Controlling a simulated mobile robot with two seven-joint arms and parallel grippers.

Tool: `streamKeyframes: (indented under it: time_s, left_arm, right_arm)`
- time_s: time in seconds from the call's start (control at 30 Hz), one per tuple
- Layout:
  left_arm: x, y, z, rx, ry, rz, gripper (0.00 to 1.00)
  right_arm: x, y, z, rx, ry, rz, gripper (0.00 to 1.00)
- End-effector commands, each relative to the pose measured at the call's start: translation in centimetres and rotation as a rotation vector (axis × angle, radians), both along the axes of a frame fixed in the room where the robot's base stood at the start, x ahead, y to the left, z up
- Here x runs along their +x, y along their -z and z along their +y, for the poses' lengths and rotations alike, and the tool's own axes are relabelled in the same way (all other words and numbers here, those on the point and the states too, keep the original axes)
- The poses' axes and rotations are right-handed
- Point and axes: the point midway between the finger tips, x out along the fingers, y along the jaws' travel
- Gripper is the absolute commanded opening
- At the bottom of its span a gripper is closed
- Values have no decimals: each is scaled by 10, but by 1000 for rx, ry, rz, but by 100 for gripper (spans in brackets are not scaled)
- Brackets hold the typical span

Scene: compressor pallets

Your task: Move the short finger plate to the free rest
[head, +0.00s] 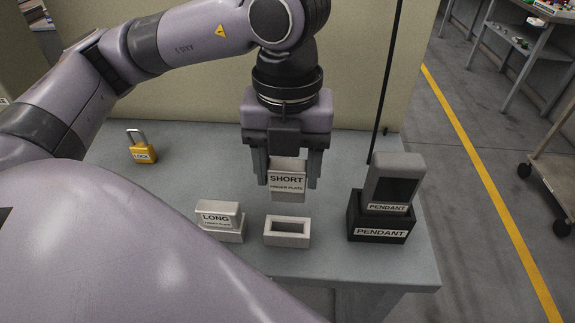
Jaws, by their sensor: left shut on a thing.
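The short finger plate (287,188) is a light grey block labelled "SHORT FINGER PLATE". My left gripper (288,178) is shut on it, with a dark finger on each side, and points down. The plate appears upright, behind and above the free rest (287,232), a pale rectangular holder with an empty dark slot. The plate is apart from the rest in the picture; its exact height over the table is hard to tell. My right gripper is not in view.
The long finger plate (218,212) sits in its own rest on the left. A pendant (393,182) stands in a black holder (381,234) on the right. A yellow padlock (142,151) stands at the back left of the grey table (340,265). A thin dark pole rises behind the pendant.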

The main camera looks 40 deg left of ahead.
Motion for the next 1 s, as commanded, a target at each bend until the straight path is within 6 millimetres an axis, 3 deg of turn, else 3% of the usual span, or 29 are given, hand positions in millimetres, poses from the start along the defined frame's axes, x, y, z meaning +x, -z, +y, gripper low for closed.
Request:
streamKeyframes:
  time_s: [0.6,1.0]
  left_arm:
    - [0,54,0,0,1,-1,9]
    - [0,58,0,0,1,-1,9]
  right_arm:
    - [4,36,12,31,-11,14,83]
    - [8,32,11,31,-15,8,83]
